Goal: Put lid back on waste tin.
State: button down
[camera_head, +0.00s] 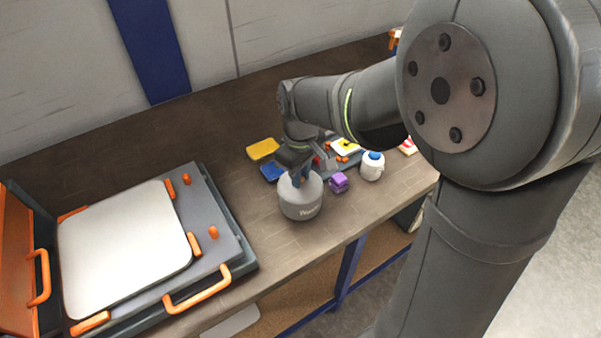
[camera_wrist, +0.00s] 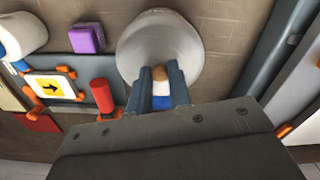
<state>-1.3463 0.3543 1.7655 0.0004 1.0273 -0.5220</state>
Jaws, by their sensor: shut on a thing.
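The grey waste tin (camera_head: 301,208), with lettering on its side, stands upright near the front edge of the bench. Its pale grey lid (camera_head: 312,184) shows at the top of the tin, under my gripper (camera_head: 299,178). I cannot tell whether the lid sits fully on the rim. In the wrist view the round grey lid (camera_wrist: 150,38) lies just beyond the fingers. The fingers hide most of the knob.
A purple block (camera_head: 339,183) and a white bottle with a blue cap (camera_head: 372,166) stand right of the tin. A tray with a yellow arrow sign (camera_head: 346,147) lies behind. A large open case (camera_head: 215,255) is at left. Yellow (camera_head: 262,149) and blue pieces lie behind the tin.

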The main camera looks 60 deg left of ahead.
dwell(0.3)
jog(key=c, duration=0.8)
grip_release()
jog(key=shift+o, duration=0.2)
jog(key=shift+r, duration=3.5)
grip_shut()
